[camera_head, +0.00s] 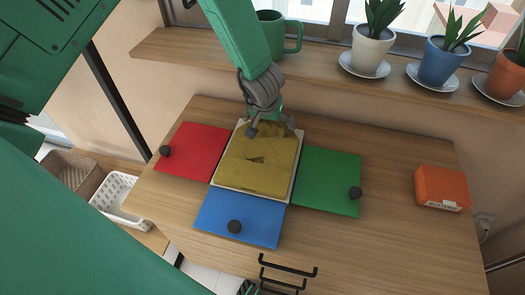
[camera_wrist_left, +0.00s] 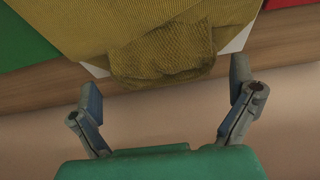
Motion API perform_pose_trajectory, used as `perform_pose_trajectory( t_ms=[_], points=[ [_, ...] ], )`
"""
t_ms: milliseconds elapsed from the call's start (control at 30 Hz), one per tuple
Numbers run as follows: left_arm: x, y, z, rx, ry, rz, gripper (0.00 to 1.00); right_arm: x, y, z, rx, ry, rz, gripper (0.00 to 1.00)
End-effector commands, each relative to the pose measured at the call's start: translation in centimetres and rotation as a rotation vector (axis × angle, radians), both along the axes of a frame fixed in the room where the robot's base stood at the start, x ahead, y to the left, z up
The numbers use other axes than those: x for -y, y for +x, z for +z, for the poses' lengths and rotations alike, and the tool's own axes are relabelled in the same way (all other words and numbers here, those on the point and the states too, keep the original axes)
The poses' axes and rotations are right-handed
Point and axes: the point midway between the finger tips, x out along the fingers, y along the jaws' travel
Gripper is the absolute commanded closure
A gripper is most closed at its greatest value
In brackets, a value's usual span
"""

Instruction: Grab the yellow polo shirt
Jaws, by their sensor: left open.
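The yellow polo shirt (camera_head: 255,168) lies folded flat on a white board (camera_head: 217,168) in the middle of the table. In the left wrist view the shirt (camera_wrist_left: 160,35) fills the upper middle, with a bunched, ribbed part (camera_wrist_left: 165,62) at its near edge. My left gripper (camera_head: 272,130) is at the far edge of the shirt. In the left wrist view its two fingers (camera_wrist_left: 165,100) are spread apart on either side of the bunched part, with nothing held between them. I cannot tell whether they touch the cloth. My right gripper cannot be made out.
A red panel (camera_head: 195,148), a blue panel (camera_head: 245,212) and a green panel (camera_head: 325,178), each with a black knob, surround the board. An orange box (camera_head: 441,188) sits at the right. A shelf (camera_head: 320,72) with a mug and potted plants runs behind.

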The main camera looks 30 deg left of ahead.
Motion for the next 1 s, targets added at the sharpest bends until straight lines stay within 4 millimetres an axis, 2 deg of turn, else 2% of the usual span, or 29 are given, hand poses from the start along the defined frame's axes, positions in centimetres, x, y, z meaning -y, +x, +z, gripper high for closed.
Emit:
perform_pose_trajectory(
  t_ms=[100,367,400,467,500,533,867,1000],
  points=[
    [-0.2,0.4,-1.4,-0.001,-0.001,0.0,0.0,0.0,0.0,-0.3,0.0,0.0,0.0,0.52],
    [-0.2,0.6,-1.6,0.001,0.0,-0.001,0.0,0.0,0.0,-0.3,0.0,0.0,0.0,0.52],
    [-0.2,0.6,-1.6,0.001,0.0,-0.001,0.04,0.0,0.0,-0.3,0.0,0.0,0.0,0.52],
    [-0.2,0.6,-1.6,0.001,0.0,-0.001,0.25,0.0,0.0,-0.3,0.0,0.0,0.0,0.52],
    [-0.2,0.6,-1.6,0.0,-0.001,-0.001,0.39,0.0,0.0,-0.3,0.0,0.0,0.0,0.52],
    [-0.2,0.6,-1.6,0.0,-0.001,-0.001,0.45,0.0,0.0,-0.3,0.0,0.0,0.0,0.52],
    [-0.2,0.6,-1.5,0.0,0.0,-0.001,0.45,0.0,0.0,-0.3,0.0,0.0,0.0,0.52],
    [-0.2,0.6,-0.6,0.001,0.0,-0.002,0.45,0.0,0.0,0.1,0.0,0.0,0.0,0.52]
  ],
)
